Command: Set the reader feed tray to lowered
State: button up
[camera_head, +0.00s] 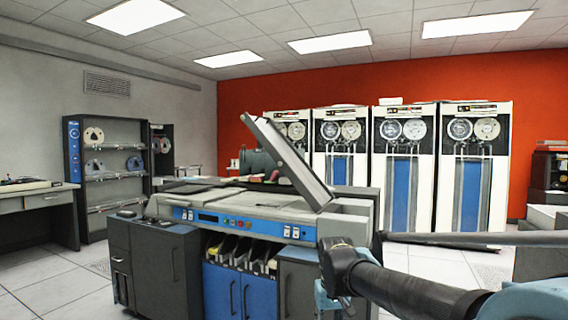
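The card reader (240,222) is a grey and cream machine with a blue control strip, standing in the middle of the view. A long grey panel, which looks like the feed tray (288,160), stands steeply tilted on its right part. Its upper end points up and left, and its lower end meets the machine top near the right side. My arm (400,290) reaches in from the lower right, with a dark joint in front of the reader's right end. I cannot make out my gripper's fingers, and none show touching the tray.
Blue doors and a dark cabinet (155,265) form the reader's lower front. Several tape drives (398,165) line the red wall behind. A shelf rack (110,170) and a desk (40,205) stand at left. Floor is clear at the front left.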

aim_at(312, 189)
jog(key=u, duration=0.05)
jog(key=i, duration=1)
jog(key=z, duration=0.05)
